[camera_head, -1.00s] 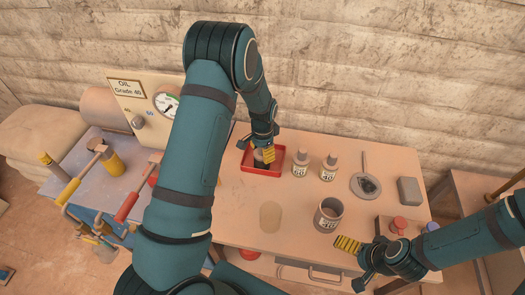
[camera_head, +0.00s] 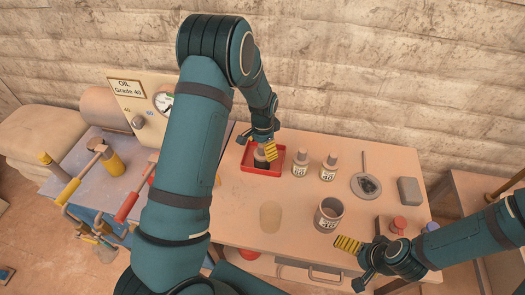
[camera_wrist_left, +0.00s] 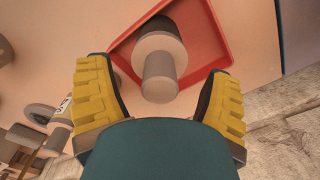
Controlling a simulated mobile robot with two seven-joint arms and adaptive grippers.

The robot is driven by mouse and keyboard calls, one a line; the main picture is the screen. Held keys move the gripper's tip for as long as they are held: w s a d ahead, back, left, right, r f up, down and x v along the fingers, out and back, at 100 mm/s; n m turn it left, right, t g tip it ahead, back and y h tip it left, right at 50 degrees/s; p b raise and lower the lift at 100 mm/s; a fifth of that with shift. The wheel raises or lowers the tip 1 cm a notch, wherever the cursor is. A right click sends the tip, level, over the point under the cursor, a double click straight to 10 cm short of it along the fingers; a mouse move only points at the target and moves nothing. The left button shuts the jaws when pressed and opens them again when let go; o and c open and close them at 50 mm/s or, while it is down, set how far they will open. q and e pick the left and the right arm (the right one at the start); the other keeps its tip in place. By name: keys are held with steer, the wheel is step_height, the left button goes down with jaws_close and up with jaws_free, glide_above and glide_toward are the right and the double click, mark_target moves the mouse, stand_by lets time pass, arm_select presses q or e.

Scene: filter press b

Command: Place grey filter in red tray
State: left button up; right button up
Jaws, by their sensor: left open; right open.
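A grey stepped cylinder, which I take as the grey filter (camera_head: 260,156), stands in the red tray (camera_head: 246,168) at the back of the table. In the left wrist view the filter (camera_wrist_left: 159,78) is between the spread yellow fingers, with a gap on each side, over the red tray (camera_wrist_left: 213,40). My left gripper (camera_head: 264,147) is open just above the filter and hides part of it in the head view. My right gripper (camera_head: 353,262) is open and empty at the table's front right.
Two labelled bottles (camera_head: 300,164) stand right of the tray. A labelled grey pot (camera_head: 328,214), a round dish with a handle (camera_head: 366,186), a grey block (camera_head: 409,190) and red-topped items (camera_head: 398,225) are farther right. A press with levers (camera_head: 127,207) stands left. The wall is behind.

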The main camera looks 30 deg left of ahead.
arm_select(q)
step_height(320, 180, up, 10)
steer(key=shift+r, duration=0.1)
steer(key=shift+s, duration=0.1)
stand_by(0.6)
